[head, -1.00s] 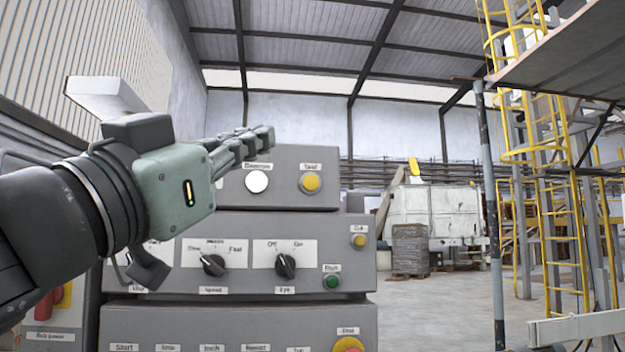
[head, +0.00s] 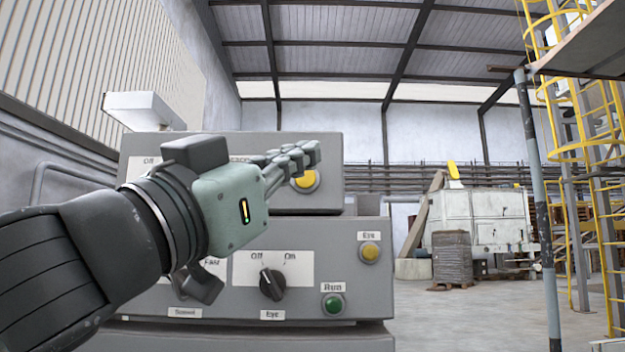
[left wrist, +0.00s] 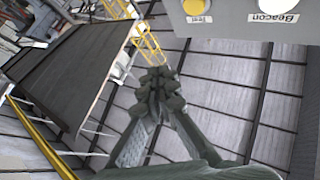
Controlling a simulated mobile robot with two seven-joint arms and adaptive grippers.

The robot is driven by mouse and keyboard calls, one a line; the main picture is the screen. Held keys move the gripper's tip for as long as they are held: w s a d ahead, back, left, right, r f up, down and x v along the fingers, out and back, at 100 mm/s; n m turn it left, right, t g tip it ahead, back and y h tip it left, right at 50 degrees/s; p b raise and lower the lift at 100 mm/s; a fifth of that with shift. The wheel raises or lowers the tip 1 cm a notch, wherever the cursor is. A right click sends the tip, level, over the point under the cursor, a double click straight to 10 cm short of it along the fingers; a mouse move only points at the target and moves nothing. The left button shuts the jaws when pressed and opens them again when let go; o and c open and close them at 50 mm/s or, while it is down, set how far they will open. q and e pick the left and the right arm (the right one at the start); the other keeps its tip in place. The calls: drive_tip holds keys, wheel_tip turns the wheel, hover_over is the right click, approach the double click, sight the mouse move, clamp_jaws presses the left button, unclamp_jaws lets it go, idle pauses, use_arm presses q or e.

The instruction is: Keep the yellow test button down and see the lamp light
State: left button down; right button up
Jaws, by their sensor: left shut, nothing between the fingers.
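The yellow test button (head: 305,183) is on the upper grey control box (head: 325,200) in the head view, its upper part covered by my left fingertips. In the left wrist view the yellow button (left wrist: 196,7) shows at the top edge, above a "Test" label. Beside it is the white round beacon lamp (left wrist: 277,12), cut by the frame edge; I cannot tell if it is lit. The arm hides this lamp in the head view. My left gripper (head: 303,156) is shut and empty; its fingertips (left wrist: 158,88) appear apart from the button in the wrist view. My right gripper is not in view.
Below are an Off/On selector knob (head: 272,284), a green Run button (head: 333,303) and a yellow Eye button (head: 369,252). A grey pole (head: 543,200) and yellow ladder frame stand at right.

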use_arm(q)
approach(311, 172)
drive_tip(key=shift+w+d+r, duration=0.7)
drive_tip(key=shift+d+r, duration=0.15)
drive_tip(key=shift+d, duration=0.15)
drive_tip(key=shift+w+d+r, duration=0.7)
drive_tip(key=shift+d+r, duration=0.15)
drive_tip(key=shift+d, duration=0.1)
drive_tip(key=shift+w, duration=0.45)
drive_tip(key=shift+w, duration=0.55)
idle(2.4)
drive_tip(key=shift+s, duration=0.1)
idle(0.4)
drive_tip(key=shift+s, duration=0.85)
drive_tip(key=shift+s, duration=2.55)
